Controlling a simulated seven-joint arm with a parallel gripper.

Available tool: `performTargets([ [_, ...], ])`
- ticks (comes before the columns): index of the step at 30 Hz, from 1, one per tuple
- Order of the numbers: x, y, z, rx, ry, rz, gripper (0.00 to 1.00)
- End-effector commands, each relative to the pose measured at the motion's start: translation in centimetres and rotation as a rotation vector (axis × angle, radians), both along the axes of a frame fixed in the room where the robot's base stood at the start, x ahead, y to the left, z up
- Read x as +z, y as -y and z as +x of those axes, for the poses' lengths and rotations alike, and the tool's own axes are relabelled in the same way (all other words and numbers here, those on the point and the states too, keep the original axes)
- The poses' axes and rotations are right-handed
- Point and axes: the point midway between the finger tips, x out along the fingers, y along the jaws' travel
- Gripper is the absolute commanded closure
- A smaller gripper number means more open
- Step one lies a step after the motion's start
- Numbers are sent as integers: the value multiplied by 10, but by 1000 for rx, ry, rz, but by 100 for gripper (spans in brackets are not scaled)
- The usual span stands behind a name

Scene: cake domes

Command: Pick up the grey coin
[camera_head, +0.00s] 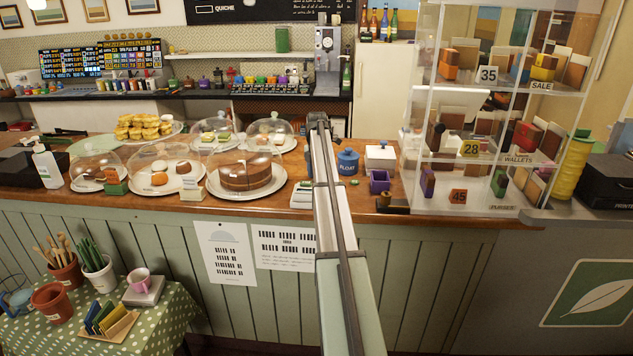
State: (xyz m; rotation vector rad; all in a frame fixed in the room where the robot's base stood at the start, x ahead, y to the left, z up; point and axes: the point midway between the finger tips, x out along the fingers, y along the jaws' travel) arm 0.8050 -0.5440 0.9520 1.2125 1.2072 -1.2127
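I cannot make out a grey coin anywhere in the head view. It may be hidden or too small to tell. My arm reaches up from the bottom middle, over the front edge of the wooden counter (285,210). The dark end of my arm, where my gripper (320,120) is, shows above the counter's middle. Its fingers cannot be made out, so I cannot tell whether it is open or shut or holds anything. My arm hides a strip of the counter behind it.
Clear domes over plates, one with a chocolate cake (245,174), stand left of my arm. A blue pot (347,163), a purple box (379,182) and a clear display case (420,110) stand to the right. A dotted table (165,315) is at lower left.

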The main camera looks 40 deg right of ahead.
Motion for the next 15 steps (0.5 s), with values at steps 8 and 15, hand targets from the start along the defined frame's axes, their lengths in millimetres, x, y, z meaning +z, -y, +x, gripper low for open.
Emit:
performTargets([
  [8,0,0,0,0,0,0,37],
  [15,-2,0,0,0,0,0,40],
])
